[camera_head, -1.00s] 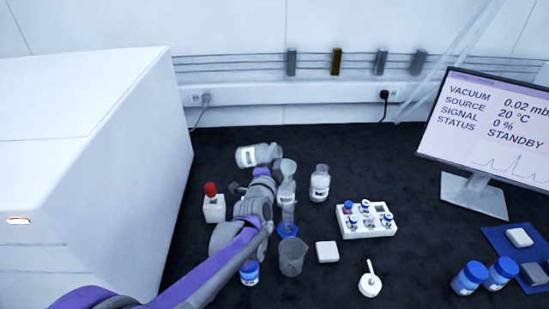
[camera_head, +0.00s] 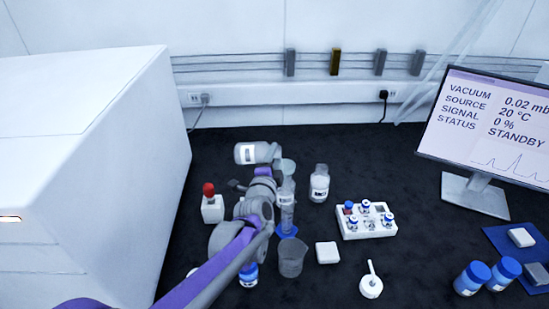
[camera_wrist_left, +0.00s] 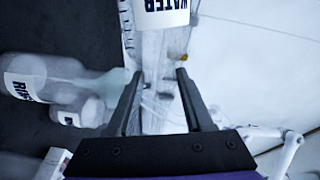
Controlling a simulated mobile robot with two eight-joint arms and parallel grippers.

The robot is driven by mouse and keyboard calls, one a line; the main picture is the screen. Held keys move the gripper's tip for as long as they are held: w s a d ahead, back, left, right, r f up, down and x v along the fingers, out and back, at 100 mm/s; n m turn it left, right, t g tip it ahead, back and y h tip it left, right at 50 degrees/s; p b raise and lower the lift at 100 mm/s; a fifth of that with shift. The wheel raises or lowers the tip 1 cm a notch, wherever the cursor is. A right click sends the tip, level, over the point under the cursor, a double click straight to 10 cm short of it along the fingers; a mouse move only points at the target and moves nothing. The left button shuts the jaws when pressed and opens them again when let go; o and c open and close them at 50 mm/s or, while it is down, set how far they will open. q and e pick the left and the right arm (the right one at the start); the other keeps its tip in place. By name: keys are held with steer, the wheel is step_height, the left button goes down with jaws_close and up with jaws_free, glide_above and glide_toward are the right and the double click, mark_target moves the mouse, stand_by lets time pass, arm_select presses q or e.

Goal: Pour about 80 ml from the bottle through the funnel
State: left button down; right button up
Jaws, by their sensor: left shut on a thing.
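A clear bottle with a white label (camera_head: 245,153) lies almost level in the air, its right end close to the pale funnel (camera_head: 288,166). The funnel sits on top of an upright graduated cylinder (camera_head: 286,200) with a blue foot. My left gripper (camera_head: 265,172) is shut on the bottle, just left of the funnel. In the left wrist view, the bottle's label (camera_wrist_left: 165,14) reads WATER, beyond the fingers (camera_wrist_left: 156,78). Whether liquid flows is too small to tell. My right gripper is not in view.
An empty-looking beaker (camera_head: 291,260) stands in front of the cylinder. Another clear bottle (camera_head: 319,184) stands to its right. A white vial rack (camera_head: 350,233), a white block (camera_head: 327,253) and a red-topped item (camera_head: 212,205) are nearby. A large white cabinet (camera_head: 95,170) bounds the left.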

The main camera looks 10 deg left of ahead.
arm_select(q)
steer(key=shift+m+b, duration=0.45)
steer(key=shift+m, duration=0.05)
steer(key=shift+d+b, duration=0.15)
steer(key=shift+b, duration=0.5)
stand_by(2.9)
stand_by(0.5)
steer(key=shift+a+r+n+p, duration=0.2)
steer(key=shift+r+n+p, duration=0.2)
steer(key=shift+n+p, duration=0.45)
steer(key=shift+a+r+n+p, duration=0.15)
steer(key=shift+r+n+p, duration=0.2)
steer(key=shift+n+p, duration=0.55)
steer(key=shift+a+r+n+p, duration=0.2)
steer(key=shift+r+n+p, duration=0.2)
steer(key=shift+n+p, duration=0.45)
